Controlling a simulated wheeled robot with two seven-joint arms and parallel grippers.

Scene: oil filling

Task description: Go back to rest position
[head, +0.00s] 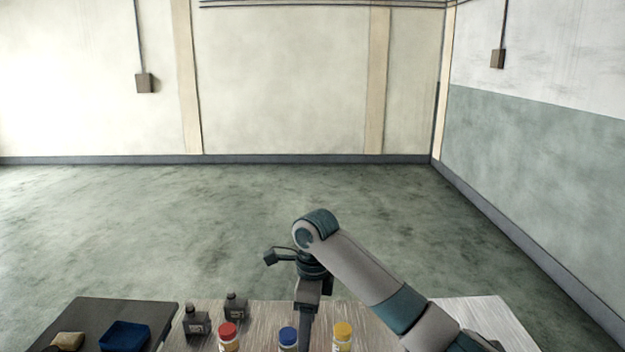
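My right arm comes in from the lower right, and its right gripper (306,322) points down over the table near its middle. I see the gripper side-on, so I cannot tell whether it is open or shut, and its tips are near the bottom edge of the picture. My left gripper is not in view. On the table stand jars with a red cap (228,331), a blue cap (288,336) and a yellow cap (343,331). The gripper is between the blue-capped and yellow-capped jars in the picture.
Two dark bottles, one nearer (196,321) and one farther (236,306), stand upright behind the red-capped jar. A dark surface (110,309) at the left holds a blue tray (125,336) and a tan block (68,340). The floor beyond is clear.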

